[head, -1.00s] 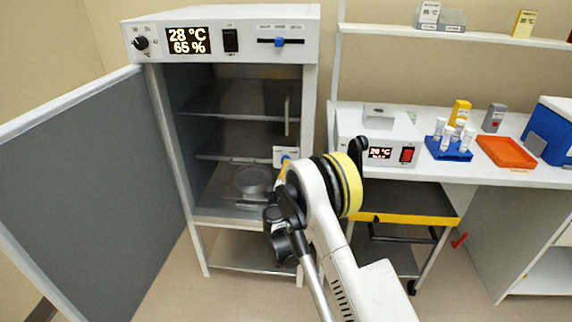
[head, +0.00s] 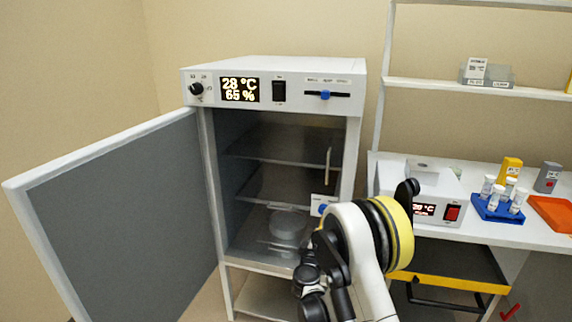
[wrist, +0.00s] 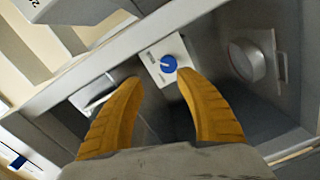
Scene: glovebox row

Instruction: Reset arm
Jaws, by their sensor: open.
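My arm reaches toward the open incubator (head: 275,68) in the head view, bent in front of its right side. In the head view my gripper itself is hidden behind my arm. In the wrist view my gripper (wrist: 162,80) has its two yellow fingers spread apart with nothing between them. A white plate with a blue knob (wrist: 168,63) lies beyond the fingertips, apart from them as far as I can tell. The same knob plate shows in the head view (head: 322,206) at the lower right of the incubator opening.
The incubator door (head: 125,215) stands wide open to the left. A round clear dish (head: 287,226) sits low inside. To the right, a bench holds a small device with a red switch (head: 452,213), a blue tube rack (head: 498,208) and an orange tray (head: 553,212).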

